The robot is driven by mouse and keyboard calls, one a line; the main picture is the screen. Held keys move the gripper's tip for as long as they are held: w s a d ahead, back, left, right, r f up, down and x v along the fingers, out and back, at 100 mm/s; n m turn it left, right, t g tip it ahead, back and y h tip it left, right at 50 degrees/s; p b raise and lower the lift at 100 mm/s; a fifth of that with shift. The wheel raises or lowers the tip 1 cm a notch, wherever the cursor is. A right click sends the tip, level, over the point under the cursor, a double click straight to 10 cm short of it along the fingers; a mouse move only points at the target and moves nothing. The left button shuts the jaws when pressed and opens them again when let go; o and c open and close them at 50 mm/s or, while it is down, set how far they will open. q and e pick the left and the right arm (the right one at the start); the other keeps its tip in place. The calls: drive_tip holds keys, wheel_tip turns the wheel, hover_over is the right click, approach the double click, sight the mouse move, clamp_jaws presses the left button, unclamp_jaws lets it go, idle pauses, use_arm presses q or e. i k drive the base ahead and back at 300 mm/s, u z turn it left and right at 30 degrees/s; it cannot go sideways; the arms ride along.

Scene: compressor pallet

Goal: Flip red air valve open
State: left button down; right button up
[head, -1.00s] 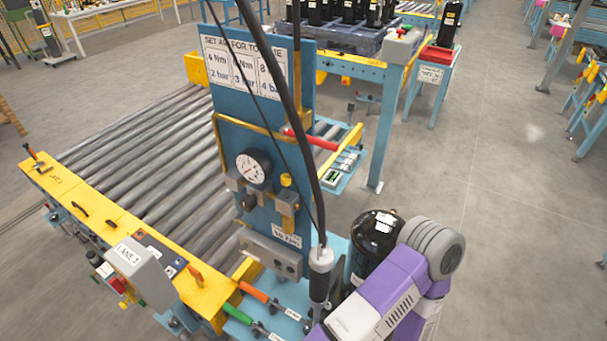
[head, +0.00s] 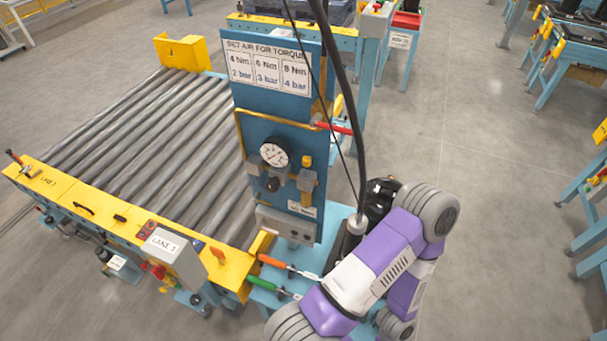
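The red air valve shows as a red lever handle (head: 335,128) at the right edge of the blue air panel (head: 268,105). The handle sticks out sideways to the right, close to level. The panel also carries a round pressure gauge (head: 275,153) and a brass-coloured fitting with a yellow top (head: 307,180). A purple and white arm of mine comes up from the bottom right and stands below the red handle, apart from it. Neither gripper shows in the head view.
A black hose and a thin cable hang down in front of the panel's right side. A roller conveyor (head: 140,125) with a yellow front rail lies left. Orange (head: 272,262) and green (head: 267,284) handled tools lie below the panel. Open floor (head: 480,190) lies right.

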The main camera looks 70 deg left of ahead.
sight(316, 123)
drive_tip(key=z, duration=1.15)
drive_tip(key=i, duration=0.8)
drive_tip(key=u, duration=4.25)
